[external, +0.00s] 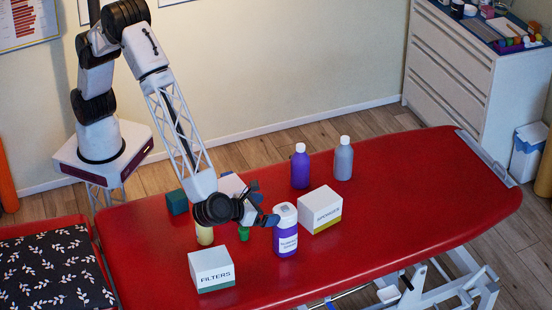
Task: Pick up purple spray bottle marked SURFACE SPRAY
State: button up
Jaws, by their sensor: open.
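A purple bottle (286,243) with a white top and a white label stands upright on the red treatment table (420,190); the label's text is too small to read. A second, slimmer purple bottle (300,170) with a white cap stands farther back; no label shows on it. My gripper (268,217) is open, close to the left side of the front purple bottle near its upper part. I cannot tell whether the fingers touch it or are around it.
A white FILTERS box (212,270) stands front left, another white box (320,209) just right of the front bottle. A grey bottle (343,160) stands at the back. A pale yellow object (204,235), a green object (244,233) and a teal block (177,202) are near my arm. The table's right side is clear.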

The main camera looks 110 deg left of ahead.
aim_at(282, 209)
jog(key=shift+x, duration=1.3)
jog(key=shift+x, duration=2.6)
jog(key=shift+s+a+f, duration=0.1)
jog(key=shift+s+f, duration=0.05)
jog(key=c, duration=1.6)
